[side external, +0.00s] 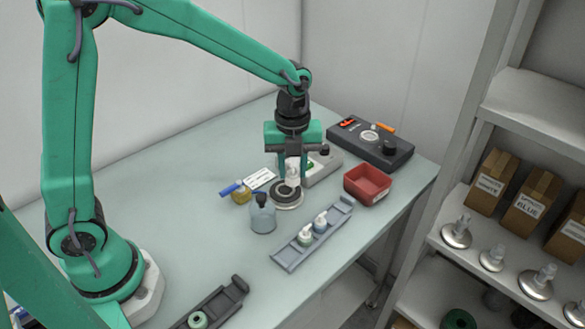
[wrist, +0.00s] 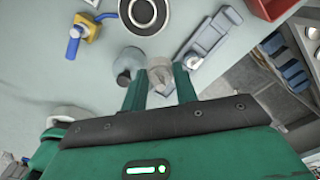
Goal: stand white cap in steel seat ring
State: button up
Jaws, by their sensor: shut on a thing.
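In the side view the white cap (side external: 292,171) is upright between the fingers of my gripper (side external: 293,178), which is shut on it. The steel seat ring (side external: 288,204), a pale round base with a dark ring, lies on the table just below the cap in the picture. The fingers and cap hide part of its far side. In the wrist view the pale cap (wrist: 160,75) sits between the fingertips of my gripper (wrist: 160,85), and the seat ring (wrist: 142,28) shows ahead, cut by the top edge. The height gap is unclear.
A bluish jar (side external: 263,218) and a yellow block with blue handle (side external: 241,194) stand left of the ring. A grey rail (side external: 290,258) with small bottles lies in front. A red bin (side external: 367,184) and a dark box (side external: 372,146) are right. The table's left middle is clear.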

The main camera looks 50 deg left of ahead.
jog(key=w+a+n, duration=0.1)
jog(key=w+a, duration=0.2)
jog(key=a, duration=0.3)
jog(key=shift+f, duration=0.25)
jog(key=shift+f, duration=0.1)
jog(key=shift+f, duration=3.2)
jog(key=shift+f, duration=0.75)
jog(key=o, duration=0.7)
jog(key=shift+o, duration=0.2)
jog(key=shift+r, duration=0.2)
